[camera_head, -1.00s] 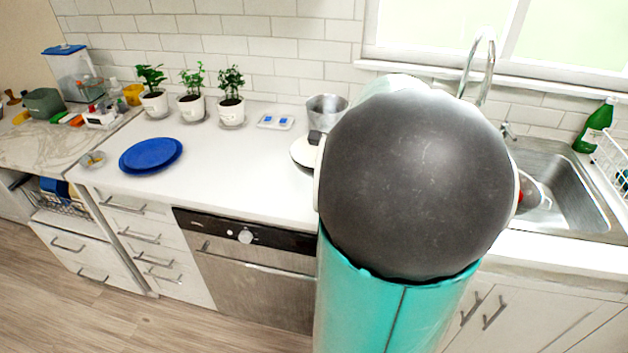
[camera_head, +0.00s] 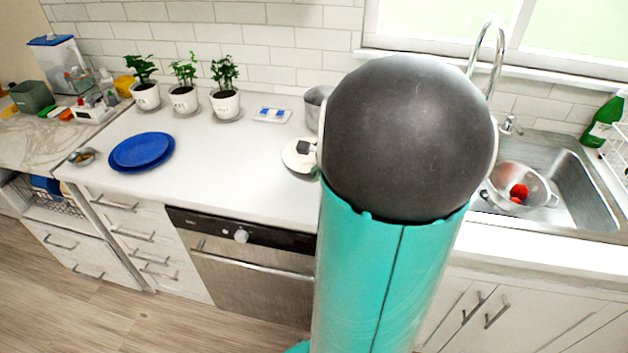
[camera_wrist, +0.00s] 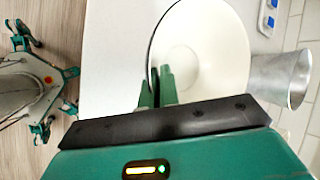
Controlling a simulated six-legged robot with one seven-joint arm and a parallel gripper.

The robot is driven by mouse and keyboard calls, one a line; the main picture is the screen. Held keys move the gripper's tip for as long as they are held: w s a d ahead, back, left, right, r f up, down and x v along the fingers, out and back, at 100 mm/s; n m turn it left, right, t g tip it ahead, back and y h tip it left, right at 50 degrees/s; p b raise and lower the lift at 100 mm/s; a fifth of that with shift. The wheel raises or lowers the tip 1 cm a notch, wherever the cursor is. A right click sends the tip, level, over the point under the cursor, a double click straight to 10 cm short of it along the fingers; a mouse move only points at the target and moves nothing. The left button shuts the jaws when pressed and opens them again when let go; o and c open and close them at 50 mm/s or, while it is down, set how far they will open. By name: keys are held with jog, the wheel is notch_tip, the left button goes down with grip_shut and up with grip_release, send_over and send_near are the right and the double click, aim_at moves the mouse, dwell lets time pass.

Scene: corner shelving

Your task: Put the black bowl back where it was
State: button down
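A small dark block over the dish in the head view may be part of my gripper.
A metal pot (camera_wrist: 283,78) stands beside the dish. Blue plates (camera_head: 140,150), potted plants (camera_head: 183,95) and a small blue-and-white tray (camera_head: 272,114) are left on the counter (camera_head: 220,170). A colander (camera_head: 540,185) with red items sits in the sink. The counter's middle is clear.

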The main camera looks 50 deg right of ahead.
notch_tip(320, 180, down, 3)
jog(key=shift+w+d+f, duration=0.15)
jog(key=shift+w+f, duration=0.1)
jog(key=shift+w, duration=0.05)
jog(key=c, duration=1.6)
grip_release()
jog(key=shift+f, duration=0.1)
jog(key=shift+c, duration=0.2)
jog(key=shift+s+r, duration=0.25)
jog(key=shift+r, duration=0.2)
jog(key=v, duration=1.1)
jog(key=shift+s, duration=0.1)
